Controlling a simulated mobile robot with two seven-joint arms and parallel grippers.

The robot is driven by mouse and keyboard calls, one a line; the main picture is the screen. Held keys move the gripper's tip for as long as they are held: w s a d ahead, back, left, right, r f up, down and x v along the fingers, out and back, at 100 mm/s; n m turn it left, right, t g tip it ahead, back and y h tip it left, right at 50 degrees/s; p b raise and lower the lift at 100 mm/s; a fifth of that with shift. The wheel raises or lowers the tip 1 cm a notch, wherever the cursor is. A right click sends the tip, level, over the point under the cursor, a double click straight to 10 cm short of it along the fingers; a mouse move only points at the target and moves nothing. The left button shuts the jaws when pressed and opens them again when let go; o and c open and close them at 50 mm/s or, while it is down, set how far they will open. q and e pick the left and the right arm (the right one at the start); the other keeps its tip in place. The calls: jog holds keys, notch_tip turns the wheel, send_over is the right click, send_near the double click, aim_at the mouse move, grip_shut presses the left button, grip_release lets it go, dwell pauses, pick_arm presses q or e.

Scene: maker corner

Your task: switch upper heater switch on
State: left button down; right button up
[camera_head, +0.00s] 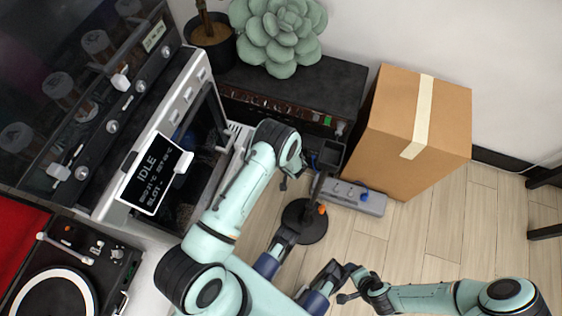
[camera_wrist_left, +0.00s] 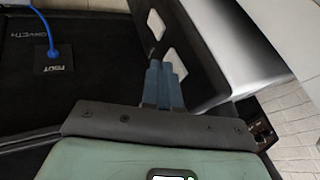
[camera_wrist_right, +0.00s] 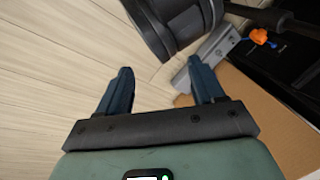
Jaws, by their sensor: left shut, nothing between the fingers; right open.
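My left gripper (camera_wrist_left: 162,70) is shut and empty in the left wrist view. Its blue fingertips are together in front of a dark grey panel with two pale square patches (camera_wrist_left: 180,71); I cannot tell whether they touch it. In the head view my left arm hides the gripper's tips. A pale machine (camera_head: 193,82) with several light rectangular parts on its front strip stands at the left. No label marks any of them as the upper heater switch, and no switch's setting is readable. My right gripper (camera_wrist_right: 160,82) is open and empty above the floor.
A display reading IDLE (camera_head: 150,180) hangs by the pale machine. A cardboard box (camera_head: 395,135), a power strip (camera_head: 345,194) and a round black base (camera_head: 300,232) stand on the floor. A black unit (camera_wrist_left: 60,90) with a blue cable lies left of my left gripper.

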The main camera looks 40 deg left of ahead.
pick_arm(q)
jog(key=x, duration=0.2)
jog(key=shift+w+a+f+b, duration=0.1)
jog(key=shift+a+f+b, duration=0.1)
jog(key=shift+f+b, duration=0.15)
pick_arm(e)
jog(key=shift+w+d+f, duration=0.4)
jog(key=shift+w+f, duration=0.1)
jog(key=shift+w, duration=0.3)
pick_arm(q)
jog(key=shift+a+f, duration=0.1)
jog(key=shift+a, duration=0.15)
pick_arm(e)
jog(key=shift+s, duration=0.1)
jog(key=shift+r, duration=0.1)
